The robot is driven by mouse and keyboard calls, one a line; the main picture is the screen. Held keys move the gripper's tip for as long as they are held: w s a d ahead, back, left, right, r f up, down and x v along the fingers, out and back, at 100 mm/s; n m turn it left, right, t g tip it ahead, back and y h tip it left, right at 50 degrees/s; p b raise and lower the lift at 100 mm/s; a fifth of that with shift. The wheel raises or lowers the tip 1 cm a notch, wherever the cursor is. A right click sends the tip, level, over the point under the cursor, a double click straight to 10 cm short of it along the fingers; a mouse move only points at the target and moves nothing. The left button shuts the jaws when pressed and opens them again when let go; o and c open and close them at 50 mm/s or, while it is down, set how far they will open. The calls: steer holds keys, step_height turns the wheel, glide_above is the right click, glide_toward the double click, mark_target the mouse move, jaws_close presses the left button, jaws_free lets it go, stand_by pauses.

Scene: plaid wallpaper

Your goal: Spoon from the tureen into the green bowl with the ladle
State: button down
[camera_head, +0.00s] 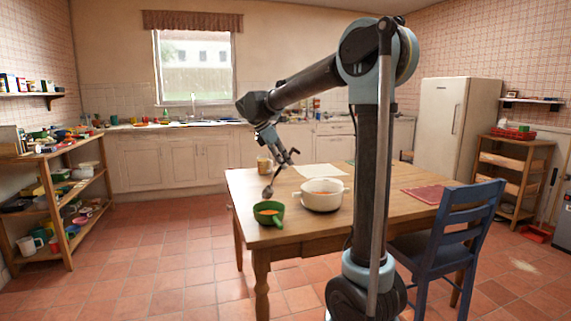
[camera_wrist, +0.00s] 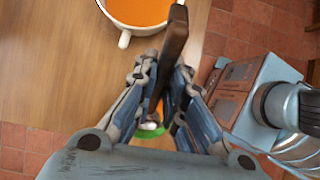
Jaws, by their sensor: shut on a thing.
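The white tureen (camera_head: 321,203) stands on the wooden table. The wrist view shows orange soup in the tureen (camera_wrist: 150,31). The green bowl (camera_head: 267,219) stands left of it near the table's front left corner, with orange inside. My gripper (camera_head: 284,158) is shut on the ladle (camera_head: 268,192). The ladle's head hangs low, just above or behind the green bowl's far rim; I cannot tell which, nor what it holds. In the wrist view the brown handle (camera_wrist: 176,35) rises between the fingers, which hide most of the green bowl (camera_wrist: 152,140).
A can (camera_head: 264,165), a white sheet (camera_head: 319,170) and a red mat (camera_head: 428,194) are on the table (camera_head: 385,205). A blue chair (camera_head: 445,233) stands at its right front. The table's left edge is close to the green bowl.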

steer(key=shift+w+d+f+g+y, duration=0.1)
steer(key=shift+w+d+g+y, duration=0.2)
steer(key=shift+d+y, duration=0.7)
steer(key=shift+w+d+f+g+y, duration=0.1)
steer(key=shift+w+d+g+y, duration=0.2)
steer(key=shift+d+y, duration=0.65)
steer(key=shift+w+d+f+g+y, duration=0.1)
steer(key=shift+w+d+g+y, duration=0.2)
steer(key=shift+d+y, duration=0.7)
steer(key=shift+a, duration=0.1)
